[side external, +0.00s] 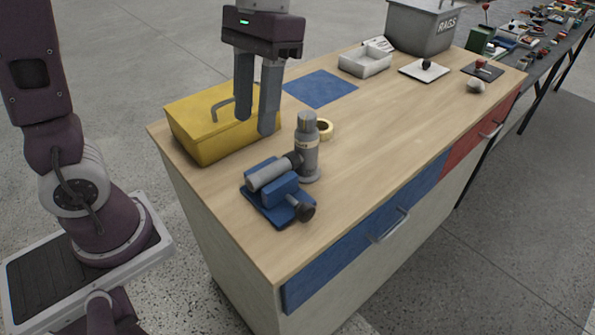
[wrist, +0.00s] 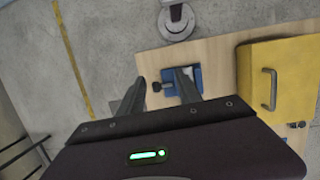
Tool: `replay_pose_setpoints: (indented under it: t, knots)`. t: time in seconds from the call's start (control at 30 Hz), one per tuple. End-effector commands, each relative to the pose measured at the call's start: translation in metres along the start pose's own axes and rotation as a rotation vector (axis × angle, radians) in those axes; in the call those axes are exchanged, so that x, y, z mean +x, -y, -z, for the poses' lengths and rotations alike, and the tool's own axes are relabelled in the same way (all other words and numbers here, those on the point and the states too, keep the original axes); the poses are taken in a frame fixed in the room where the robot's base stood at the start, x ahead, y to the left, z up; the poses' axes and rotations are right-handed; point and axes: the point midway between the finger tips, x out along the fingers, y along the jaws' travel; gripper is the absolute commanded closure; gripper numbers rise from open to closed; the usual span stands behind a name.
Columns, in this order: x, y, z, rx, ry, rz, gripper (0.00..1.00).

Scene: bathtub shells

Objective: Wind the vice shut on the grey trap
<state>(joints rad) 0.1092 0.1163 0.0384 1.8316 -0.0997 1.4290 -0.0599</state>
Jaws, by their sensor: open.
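The blue vice (side external: 283,190) sits near the bench's front left corner in the side view; it also shows beyond my fingers in the wrist view (wrist: 196,88). Its dark round winding knob (side external: 303,211) sticks out on the near right side. The grey trap (side external: 309,158) has an upright body with a dark collar and a side pipe lying across the vice. Whether the jaws touch the pipe cannot be told. My gripper (side external: 256,125) is open and empty, pointing down, above and behind the vice. In the wrist view its fingers (wrist: 162,77) partly cover the vice.
A yellow box (side external: 210,130) with a handle stands left of the trap, close to my fingers. A tape roll (side external: 325,129) lies behind the trap. A blue mat (side external: 320,88), white tray (side external: 365,62) and grey rags bin (side external: 422,28) are farther back. The bench right of the vice is clear.

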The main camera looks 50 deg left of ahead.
Motion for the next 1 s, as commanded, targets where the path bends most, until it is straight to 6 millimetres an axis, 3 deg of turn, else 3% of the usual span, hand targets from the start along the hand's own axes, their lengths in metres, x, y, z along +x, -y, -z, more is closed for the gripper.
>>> replay_pose_setpoints:
  t: [0.1,0.2,0.33,0.47,0.57,0.67,0.8,0.9,1.0]
  knots:
    - [-0.006,0.018,-0.044,0.009,-0.275,0.008,0.59]
    - [0.002,0.03,-0.07,0.02,-0.479,0.03,0.59]
    - [0.015,0.04,-0.088,0.029,-0.659,0.058,0.59]
    - [0.021,0.042,-0.09,0.036,-0.721,0.065,0.59]
    - [0.019,0.033,-0.071,0.048,-0.657,0.022,0.59]
    - [0.025,0.013,-0.029,0.053,-0.523,-0.027,0.59]
    - [0.062,-0.018,0.032,0.038,-0.36,-0.016,0.59]
    - [0.095,-0.033,0.062,0.026,-0.288,0.027,0.59]
    - [0.118,-0.041,0.078,0.019,-0.252,0.062,0.59]
